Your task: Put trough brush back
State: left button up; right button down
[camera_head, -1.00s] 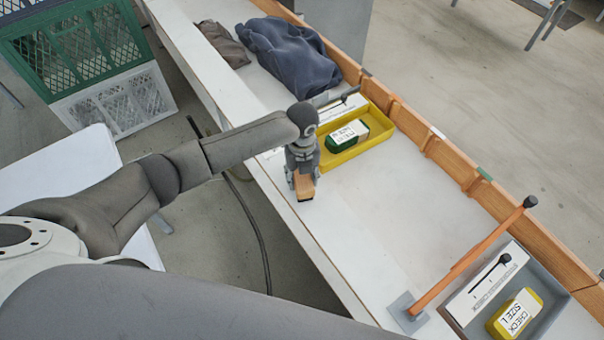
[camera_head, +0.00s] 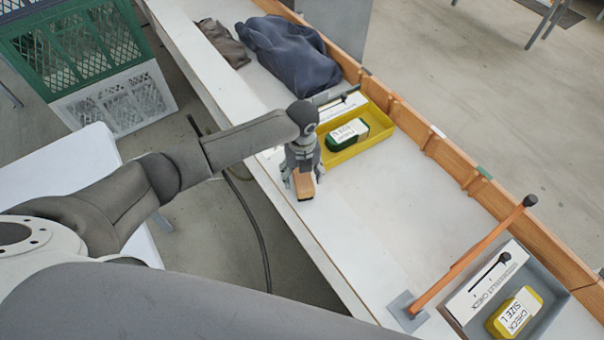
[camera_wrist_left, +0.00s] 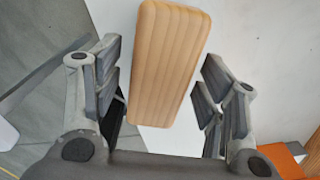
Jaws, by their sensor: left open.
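The trough brush, a tan wooden block with lengthwise grooves, lies on the white bench top near its front edge; it shows in the head view (camera_head: 304,186) and fills the middle of the left wrist view (camera_wrist_left: 168,62). My left gripper (camera_head: 303,180) is over the brush, pointing down. In the left wrist view its fingers (camera_wrist_left: 160,85) are spread, one on each side of the brush, with a gap visible on the right side. My right gripper is not in view.
A yellow tray (camera_head: 380,136) with a green labelled block (camera_head: 347,134) stands just behind the gripper. A grey tray (camera_head: 553,312) with a yellow block (camera_head: 515,314) and an orange lever (camera_head: 465,262) are at the lower right. Dark cloths (camera_head: 288,55) lie at the far end. The middle bench is clear.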

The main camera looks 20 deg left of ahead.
pick_arm(q)
notch_tip(320, 180, up, 12)
jog(key=b, duration=0.1)
jog(key=shift+b, duration=0.4)
